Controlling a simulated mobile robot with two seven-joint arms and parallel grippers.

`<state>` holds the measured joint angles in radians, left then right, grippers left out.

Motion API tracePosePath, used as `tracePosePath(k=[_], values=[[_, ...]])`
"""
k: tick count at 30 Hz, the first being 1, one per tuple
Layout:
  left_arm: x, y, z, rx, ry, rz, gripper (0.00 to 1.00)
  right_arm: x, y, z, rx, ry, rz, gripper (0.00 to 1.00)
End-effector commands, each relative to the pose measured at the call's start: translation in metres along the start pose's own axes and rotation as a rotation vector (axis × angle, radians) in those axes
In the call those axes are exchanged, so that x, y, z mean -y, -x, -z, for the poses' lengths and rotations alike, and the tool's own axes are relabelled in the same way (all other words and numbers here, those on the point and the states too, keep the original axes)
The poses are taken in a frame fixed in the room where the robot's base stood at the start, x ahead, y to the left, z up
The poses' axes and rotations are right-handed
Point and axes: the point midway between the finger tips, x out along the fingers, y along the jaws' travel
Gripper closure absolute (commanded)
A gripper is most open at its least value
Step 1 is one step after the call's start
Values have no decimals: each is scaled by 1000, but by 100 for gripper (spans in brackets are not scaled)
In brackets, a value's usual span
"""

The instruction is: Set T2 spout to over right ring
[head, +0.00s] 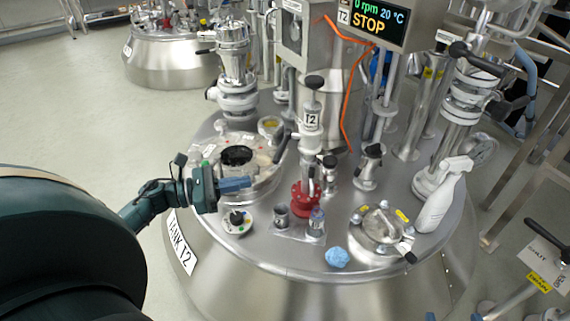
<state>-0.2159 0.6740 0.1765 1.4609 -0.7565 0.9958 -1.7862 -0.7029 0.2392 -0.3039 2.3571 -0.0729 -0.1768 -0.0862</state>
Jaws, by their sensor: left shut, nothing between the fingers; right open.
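The T2 sampling fitting (311,120) stands upright on the tank lid, with a white T2 label, a black knob on top and a red base (306,200). A thin downward part near its red base looks like the spout (311,182); its exact heading is hard to tell. In front of it are two small holders side by side, a left one (282,216) and a right one (316,222) with a small bluish-topped piece in it. My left gripper (236,185) is shut and empty, left of the red base, apart from it, above the lid. My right gripper is not in view.
A round hatch (240,158) lies behind my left gripper. A dial knob (236,221), blue crumpled cloth (337,258), small clamped cover (381,228) and white spray bottle (444,196) are on the lid. An orange cable (345,100) hangs behind. The display (374,20) reads STOP.

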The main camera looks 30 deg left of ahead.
Motion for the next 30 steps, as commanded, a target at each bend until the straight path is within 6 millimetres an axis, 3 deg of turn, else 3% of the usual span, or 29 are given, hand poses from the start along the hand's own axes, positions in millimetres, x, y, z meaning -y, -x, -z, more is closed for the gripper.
tracePosePath(k=[4, 8, 21, 30], values=[[6, 0, -3, 9, -1, 29, 100, 0, 0, 0, 2, 0, 0, 48], [6, -14, -3, 11, -2, 30, 100, 0, 0, -1, -3, 1, 0, 48], [8, -104, -4, 12, -1, 28, 100, 1, -1, 0, -32, 12, 0, 48], [9, -136, -4, 8, -1, 27, 100, 2, -1, 0, -43, 16, 0, 48]])
